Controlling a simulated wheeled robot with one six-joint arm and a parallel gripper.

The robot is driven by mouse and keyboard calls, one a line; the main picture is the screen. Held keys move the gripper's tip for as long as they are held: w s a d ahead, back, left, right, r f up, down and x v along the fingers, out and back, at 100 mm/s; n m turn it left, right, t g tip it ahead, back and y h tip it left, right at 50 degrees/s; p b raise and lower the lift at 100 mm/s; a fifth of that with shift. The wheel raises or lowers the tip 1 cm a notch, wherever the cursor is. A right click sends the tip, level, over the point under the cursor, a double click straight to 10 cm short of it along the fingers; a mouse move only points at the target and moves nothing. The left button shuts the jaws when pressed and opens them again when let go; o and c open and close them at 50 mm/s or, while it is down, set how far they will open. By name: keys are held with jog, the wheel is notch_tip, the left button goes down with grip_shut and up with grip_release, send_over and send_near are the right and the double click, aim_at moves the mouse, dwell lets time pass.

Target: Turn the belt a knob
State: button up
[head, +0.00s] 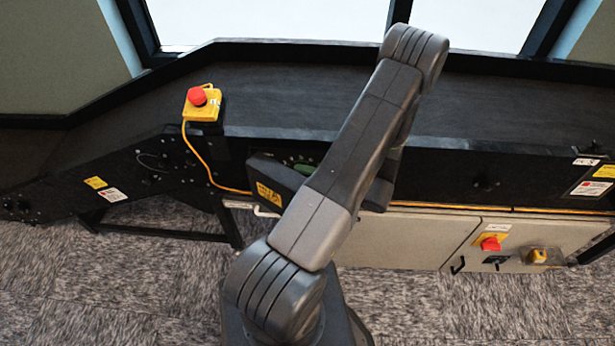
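No knob that I can read as belt a shows clearly. On the pale control cabinet (400,241) at the lower right sits a red rotary switch (490,243) on a yellow plate. To its right is a yellow device (537,256), too small to make out. A small dark part (485,183) sticks out of the conveyor's black side above; I cannot tell what it is. Labels are too small to read. My arm rises across the middle and folds back down behind itself. My gripper does not show; the arm hides that region.
A black conveyor (270,90) runs across the view below the windows. A red emergency button (197,96) on a yellow box stands at its left, with a yellow cable (205,165). A dark housing (275,182) juts out beside my arm. Carpet (130,280) in front is clear.

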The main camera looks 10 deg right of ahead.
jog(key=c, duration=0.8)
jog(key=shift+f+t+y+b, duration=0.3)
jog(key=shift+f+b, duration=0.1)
jog(key=shift+b, duration=0.7)
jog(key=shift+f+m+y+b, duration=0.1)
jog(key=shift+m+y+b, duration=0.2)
jog(key=shift+b, duration=0.75)
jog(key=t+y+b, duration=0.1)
jog(key=b, duration=0.3)
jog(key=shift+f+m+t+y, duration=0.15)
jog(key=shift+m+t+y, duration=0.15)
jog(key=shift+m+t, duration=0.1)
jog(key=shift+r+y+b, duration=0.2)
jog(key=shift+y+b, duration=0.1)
jog(key=shift+b, duration=0.25)
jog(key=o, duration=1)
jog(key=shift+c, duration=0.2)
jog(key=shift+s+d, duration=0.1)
